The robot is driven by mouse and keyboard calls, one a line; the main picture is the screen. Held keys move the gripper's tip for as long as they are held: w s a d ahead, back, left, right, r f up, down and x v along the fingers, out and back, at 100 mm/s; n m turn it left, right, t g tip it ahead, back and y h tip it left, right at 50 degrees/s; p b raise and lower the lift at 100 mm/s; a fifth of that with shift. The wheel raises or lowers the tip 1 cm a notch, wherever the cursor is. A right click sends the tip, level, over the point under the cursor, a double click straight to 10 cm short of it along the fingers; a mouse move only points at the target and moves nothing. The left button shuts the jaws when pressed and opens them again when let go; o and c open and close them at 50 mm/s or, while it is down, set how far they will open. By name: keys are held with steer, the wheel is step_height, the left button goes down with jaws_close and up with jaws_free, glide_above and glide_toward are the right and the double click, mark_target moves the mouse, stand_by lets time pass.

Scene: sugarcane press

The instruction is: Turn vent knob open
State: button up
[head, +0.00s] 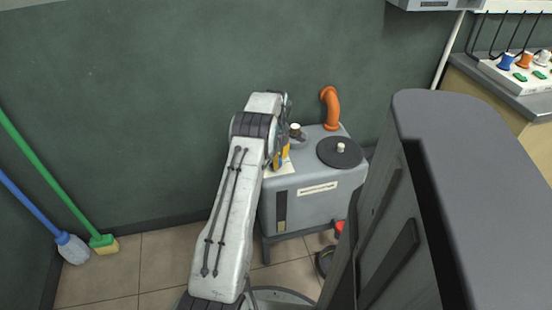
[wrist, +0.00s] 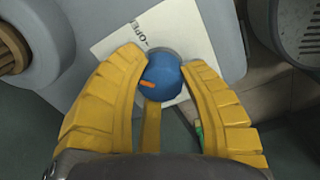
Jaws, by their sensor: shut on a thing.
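The vent knob (wrist: 162,76) is a blue round knob with an orange pointer mark, seen in the wrist view. The mark points left and slightly up. Behind the knob is a white label (wrist: 113,42) with an arrow and lettering that reads "OPEN", partly hidden. My gripper (wrist: 163,72) is shut on the knob, with yellow fingers on its left and right sides. In the head view, my gripper (head: 282,152) is at the top left of the grey tank (head: 318,205), mostly behind my arm. The knob cannot be made out there.
On the tank are an orange elbow pipe (head: 331,108) and a black round lid (head: 325,152). A green broom (head: 103,242) and a blue brush (head: 72,247) lean at the left wall. A counter (head: 530,105) stands far right. Floor left of the tank is clear.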

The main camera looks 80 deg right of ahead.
steer(key=shift+s+a, duration=0.1)
steer(key=shift+c, duration=1.2)
steer(key=shift+a+f+m+p, duration=0.15)
steer(key=shift+m+p, duration=0.5)
steer(key=shift+m, duration=1.55)
steer(key=o, duration=1.2)
steer(key=shift+s, duration=0.1)
steer(key=shift+r, duration=0.65)
step_height(320, 180, up, 11)
